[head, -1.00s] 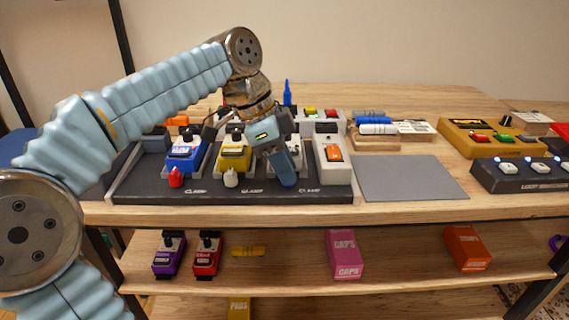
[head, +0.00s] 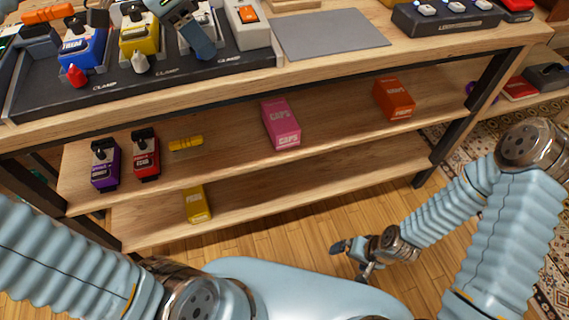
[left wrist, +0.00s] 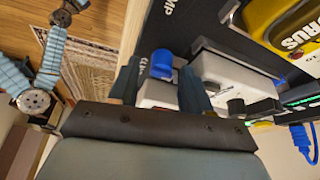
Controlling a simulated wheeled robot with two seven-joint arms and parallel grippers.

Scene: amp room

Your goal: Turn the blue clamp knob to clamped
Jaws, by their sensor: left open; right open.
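The blue clamp knob (left wrist: 161,63) shows in the left wrist view at the front of a white pedal (left wrist: 235,82) on the dark pedalboard. My left gripper (left wrist: 160,88) is open, with one finger on each side of the knob in that view; I cannot tell whether either finger touches it. In the head view my left gripper (head: 192,32) is over the third pedal slot and hides the blue knob. My right gripper (head: 353,257) is open and empty, low in front of the shelves, far from the pedalboard.
A red knob (head: 76,76) and a white knob (head: 140,63) stand left of my left gripper, before the blue pedal (head: 84,45) and yellow pedal (head: 138,36). A grey mat (head: 330,36) lies clear to the right. Shelves below hold several pedals and boxes.

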